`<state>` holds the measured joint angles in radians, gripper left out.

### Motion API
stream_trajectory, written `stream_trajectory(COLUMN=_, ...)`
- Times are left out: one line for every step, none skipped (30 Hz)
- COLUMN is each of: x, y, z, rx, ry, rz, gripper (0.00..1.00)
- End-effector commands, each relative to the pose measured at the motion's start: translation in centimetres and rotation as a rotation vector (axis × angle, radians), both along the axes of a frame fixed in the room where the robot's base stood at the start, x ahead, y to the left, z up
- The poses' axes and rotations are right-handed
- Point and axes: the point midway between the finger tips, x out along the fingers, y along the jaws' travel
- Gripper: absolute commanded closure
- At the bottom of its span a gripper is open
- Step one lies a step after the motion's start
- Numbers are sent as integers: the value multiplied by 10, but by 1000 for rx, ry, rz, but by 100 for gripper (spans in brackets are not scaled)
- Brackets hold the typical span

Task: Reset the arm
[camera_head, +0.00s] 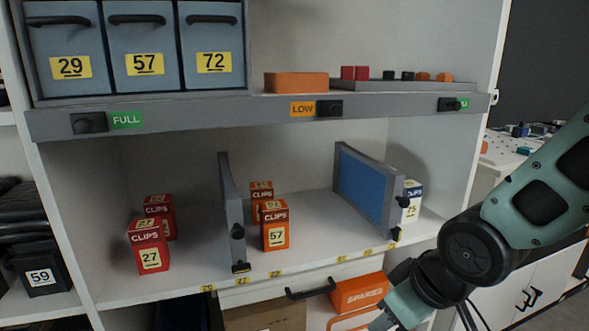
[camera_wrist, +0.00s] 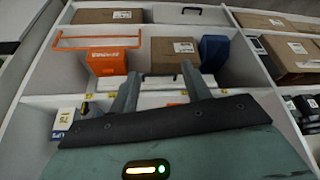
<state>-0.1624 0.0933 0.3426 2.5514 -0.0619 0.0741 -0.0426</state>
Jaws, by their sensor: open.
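My arm comes in from the right in the head view, bent downward. Its end runs to the bottom edge there, and the fingertips are out of that picture. In the wrist view my gripper (camera_wrist: 160,90) shows two grey fingers spread apart with nothing held between them. Beyond the fingers are the shelf edge and a compartment with an orange box marked SPARES (camera_wrist: 106,62) and a brown carton (camera_wrist: 175,52). The orange box also shows low in the head view (camera_head: 358,293), close to my arm.
Red clips boxes (camera_head: 149,246), orange clips boxes (camera_head: 275,226) and a white-blue box (camera_head: 411,201) stand on the middle shelf between dividers (camera_head: 232,205). Blue bins (camera_head: 140,47) are above. A white cabinet (camera_head: 492,195) stands at the right, behind my arm.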

Motion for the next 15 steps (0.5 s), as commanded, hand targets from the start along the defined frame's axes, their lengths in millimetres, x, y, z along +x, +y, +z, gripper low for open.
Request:
stream_trajectory(x=-21, y=6, z=5, rx=-27, ry=48, rz=18, gripper=52)
stream_trajectory(x=-32, y=8, z=7, rx=-44, ry=80, rz=23, gripper=52)
stream_trajectory(x=-48, y=10, z=9, rx=-65, ry=120, rz=30, gripper=52)
stream_trajectory(x=-59, y=11, z=11, rx=-79, ry=149, rz=35, gripper=52)
stream_trajectory(x=-69, y=12, z=13, rx=-94, ry=176, rz=42, gripper=52)
stream_trajectory(x=-83, y=13, z=17, rx=-113, ry=211, rz=49, gripper=52)
stream_trajectory(x=-93, y=13, z=19, rx=-127, ry=236, rz=56, gripper=52)
stream_trajectory(x=-104, y=13, z=21, rx=-140, ry=262, rz=62, gripper=52)
stream_trajectory(x=-117, y=13, z=24, rx=-158, ry=293, rz=70, gripper=52)
stream_trajectory(x=-127, y=13, z=27, rx=-171, ry=317, rz=76, gripper=52)
stream_trajectory(x=-137, y=13, z=30, rx=-185, ry=340, rz=83, gripper=52)
stream_trajectory(x=-142, y=12, z=41, rx=-192, ry=358, rz=82, gripper=52)
stream_trajectory(x=-140, y=11, z=50, rx=-190, ry=356, rz=79, gripper=52)
stream_trajectory(x=-139, y=11, z=56, rx=-190, ry=355, rz=77, gripper=52)
stream_trajectory(x=-139, y=11, z=64, rx=-190, ry=355, rz=77, gripper=52)
